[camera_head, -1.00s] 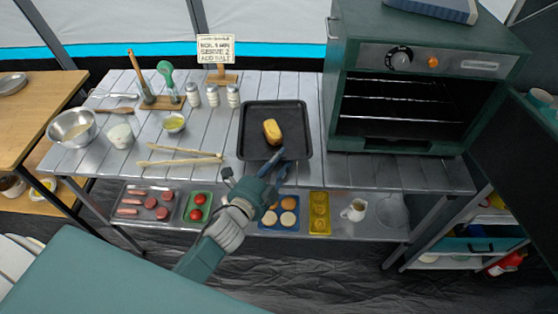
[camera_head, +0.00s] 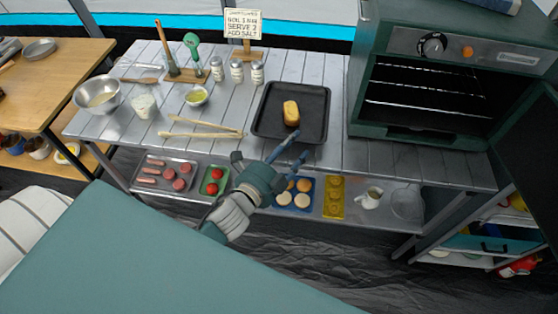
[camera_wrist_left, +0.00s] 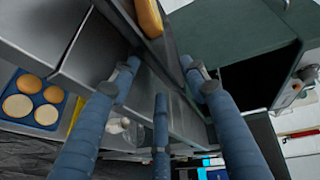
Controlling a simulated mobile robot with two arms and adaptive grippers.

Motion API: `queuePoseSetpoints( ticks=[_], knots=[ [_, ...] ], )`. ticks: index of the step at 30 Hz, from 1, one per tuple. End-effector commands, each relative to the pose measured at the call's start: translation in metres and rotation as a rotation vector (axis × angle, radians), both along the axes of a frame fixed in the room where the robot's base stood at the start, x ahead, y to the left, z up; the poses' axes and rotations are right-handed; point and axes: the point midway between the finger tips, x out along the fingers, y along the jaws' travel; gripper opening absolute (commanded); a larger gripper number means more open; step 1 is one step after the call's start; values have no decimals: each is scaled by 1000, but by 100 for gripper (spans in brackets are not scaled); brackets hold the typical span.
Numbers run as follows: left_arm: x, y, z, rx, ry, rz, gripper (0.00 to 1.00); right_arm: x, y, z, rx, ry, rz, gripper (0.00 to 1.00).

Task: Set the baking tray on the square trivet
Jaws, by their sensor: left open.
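The baking tray (camera_head: 265,122) is dark and square-cornered and lies flat on the metal table, left of the oven. A yellow-brown loaf (camera_head: 291,113) sits on it. In the left wrist view the tray's edge (camera_wrist_left: 165,47) and the loaf (camera_wrist_left: 150,14) show at the top. My left gripper (camera_head: 285,152) is open at the tray's front edge, its fingers spread and nothing between them. In the head view its fingertips overlap the tray's front rim; I cannot tell whether they touch it. I see no square trivet in either view. My right gripper is not in view.
The open oven (camera_head: 430,90) stands close right of the tray. Wooden tongs (camera_head: 205,128), a small bowl (camera_head: 196,96) and several shakers (camera_head: 237,71) are to its left and behind. A lower shelf holds food trays (camera_head: 334,198). A wooden table (camera_head: 50,85) stands at the left.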

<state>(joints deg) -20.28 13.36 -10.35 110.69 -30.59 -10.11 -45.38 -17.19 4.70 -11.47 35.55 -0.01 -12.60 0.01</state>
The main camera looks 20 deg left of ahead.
Motion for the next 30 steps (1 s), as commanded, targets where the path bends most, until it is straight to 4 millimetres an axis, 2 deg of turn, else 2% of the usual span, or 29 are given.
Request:
queuePoseSetpoints(
  ticks=[3,10,15,23,26,29,30],
  knots=[
    [-29,4,3,-2,1,0,45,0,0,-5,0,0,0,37],
    [-67,9,10,-2,0,0,45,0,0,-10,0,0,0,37],
    [-78,11,14,-1,-2,0,45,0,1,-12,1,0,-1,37],
    [-79,11,13,-3,0,1,45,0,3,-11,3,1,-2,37],
    [-80,13,-9,-31,42,14,45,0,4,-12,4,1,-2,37],
    [-85,19,-69,-114,156,55,45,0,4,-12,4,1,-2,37],
    [-90,22,-102,-163,220,83,45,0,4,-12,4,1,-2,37]
  ],
)
